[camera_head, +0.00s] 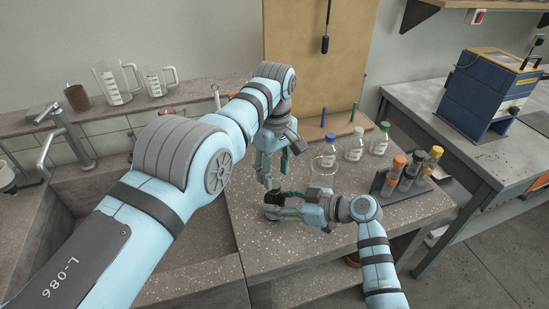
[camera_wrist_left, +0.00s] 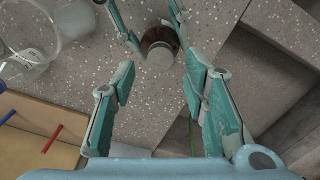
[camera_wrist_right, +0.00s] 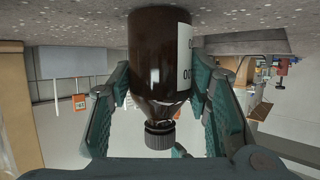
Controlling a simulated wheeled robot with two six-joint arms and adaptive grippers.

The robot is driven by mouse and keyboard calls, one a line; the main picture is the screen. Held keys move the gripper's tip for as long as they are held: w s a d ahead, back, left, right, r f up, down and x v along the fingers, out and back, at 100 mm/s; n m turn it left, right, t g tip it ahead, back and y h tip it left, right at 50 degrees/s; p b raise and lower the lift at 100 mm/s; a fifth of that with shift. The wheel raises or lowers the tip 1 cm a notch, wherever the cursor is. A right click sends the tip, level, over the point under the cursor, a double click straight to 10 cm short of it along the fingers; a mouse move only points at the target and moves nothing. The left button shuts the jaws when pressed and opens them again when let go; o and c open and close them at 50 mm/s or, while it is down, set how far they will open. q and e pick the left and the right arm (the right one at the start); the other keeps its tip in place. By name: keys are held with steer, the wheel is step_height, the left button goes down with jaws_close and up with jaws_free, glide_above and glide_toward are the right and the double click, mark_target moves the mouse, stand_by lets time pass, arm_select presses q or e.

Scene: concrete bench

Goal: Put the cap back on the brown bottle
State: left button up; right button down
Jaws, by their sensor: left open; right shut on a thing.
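The brown bottle (camera_head: 271,197) stands on the bench near its front left part, mostly hidden in the head view. The right wrist view shows it large and upside down in the picture (camera_wrist_right: 158,50), with a white label. My right gripper (camera_wrist_right: 160,85) is shut around its body from the side. A dark ribbed cap (camera_wrist_right: 160,135) sits at the bottle's neck; whether it is fully seated I cannot tell. From above, the cap shows as a grey disc (camera_wrist_left: 160,57) in the left wrist view. My left gripper (camera_head: 268,184) points down over the bottle, its fingers open and apart around the cap.
A glass beaker (camera_head: 323,168) and several small capped bottles (camera_head: 354,149) stand to the right, close to the grippers. A dark rack (camera_head: 388,186) with tubes is farther right. The sink (camera_head: 110,195) drops away on the left. The bench's front right is clear.

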mark_target(275, 184)
arm_select(q)
steer(key=shift+f, duration=1.7)
steer(key=shift+c, duration=0.5)
jaws_close()
steer(key=m, duration=1.5)
steer(key=shift+m, duration=0.4)
steer(key=shift+o, duration=0.8)
jaws_free()
